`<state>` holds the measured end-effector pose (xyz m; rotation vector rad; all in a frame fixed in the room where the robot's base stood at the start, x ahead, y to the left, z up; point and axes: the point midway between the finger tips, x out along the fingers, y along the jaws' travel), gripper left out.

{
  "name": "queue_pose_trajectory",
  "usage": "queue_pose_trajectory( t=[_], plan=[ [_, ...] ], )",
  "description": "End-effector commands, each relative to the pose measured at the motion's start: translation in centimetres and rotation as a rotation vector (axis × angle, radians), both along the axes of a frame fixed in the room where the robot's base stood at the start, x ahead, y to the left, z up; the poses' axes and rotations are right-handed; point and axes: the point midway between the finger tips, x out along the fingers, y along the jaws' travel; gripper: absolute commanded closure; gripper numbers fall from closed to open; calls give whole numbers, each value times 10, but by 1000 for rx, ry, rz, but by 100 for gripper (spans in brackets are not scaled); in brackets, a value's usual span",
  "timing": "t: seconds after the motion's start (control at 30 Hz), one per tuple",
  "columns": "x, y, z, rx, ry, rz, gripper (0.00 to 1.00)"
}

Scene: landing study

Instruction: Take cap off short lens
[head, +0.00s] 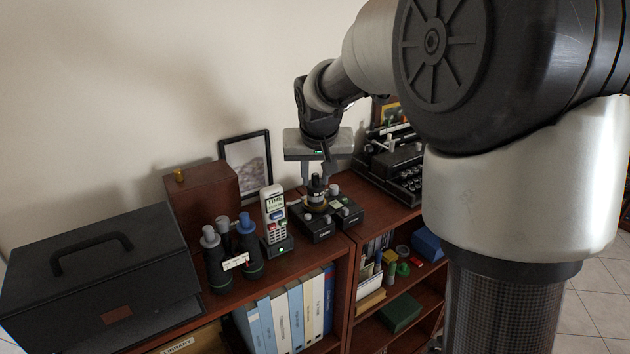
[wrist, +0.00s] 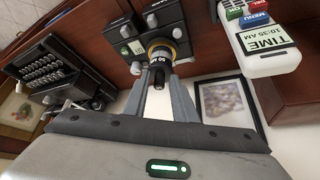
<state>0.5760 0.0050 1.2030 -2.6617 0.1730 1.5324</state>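A short black lens (head: 316,191) with a gold band stands upright among black boxes on the wooden shelf top. In the wrist view the lens (wrist: 161,54) shows a "50" marking, and its dark narrow end (wrist: 158,78) points toward my gripper. I cannot tell whether that end is a separate cap. My gripper (head: 318,178) points down over the lens, its two fingers apart. In the wrist view my gripper (wrist: 161,75) has one finger on each side of the lens's dark end, with gaps visible. Nothing appears held.
Black boxes with grey knobs (head: 345,214) surround the lens. A cordless phone (head: 273,213) and dark cylinders with grey and blue tops (head: 247,249) stand to the left. A typewriter (head: 392,160) is at right. A picture frame (head: 246,165) leans behind, beside a brown box (head: 203,194).

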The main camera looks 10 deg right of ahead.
Motion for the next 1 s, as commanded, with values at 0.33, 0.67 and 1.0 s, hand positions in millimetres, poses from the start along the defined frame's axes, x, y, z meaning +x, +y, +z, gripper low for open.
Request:
queue_pose_trajectory(
  t=[0.33, 0.67, 1.0],
  plan=[
    [-2, -1, -6, 0, 12, -1, 100],
    [-3, -1, -5, 0, 16, -1, 100],
    [-3, -1, 3, 0, 13, -1, 100]
  ],
)
